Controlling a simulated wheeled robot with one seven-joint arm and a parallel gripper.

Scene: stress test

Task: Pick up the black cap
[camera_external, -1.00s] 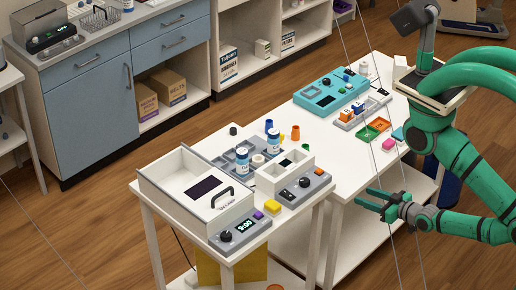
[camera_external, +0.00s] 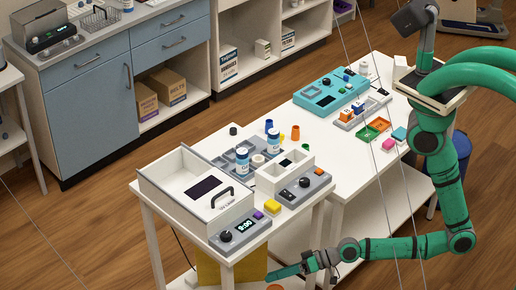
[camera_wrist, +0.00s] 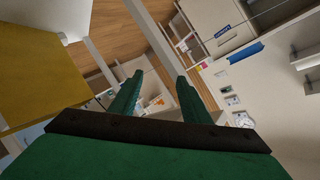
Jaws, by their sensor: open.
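A small black cap (camera_external: 233,130) stands at the back left edge of the white table in the external view, behind the grey tray. My gripper (camera_external: 276,274) is low at the bottom of that view, in front of the table and below its top, far from the cap. The fingers point left. In the wrist view my gripper (camera_wrist: 160,82) has its two green fingers apart with nothing held between them. I cannot make out the cap in the wrist view.
A white open box (camera_external: 165,175), a grey tray (camera_external: 228,158), white-blue bottles (camera_external: 242,162) and control boxes crowd the near table. A yellow panel (camera_external: 222,268) stands below it; it also fills the left of the wrist view (camera_wrist: 38,75). Thin cables hang at right.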

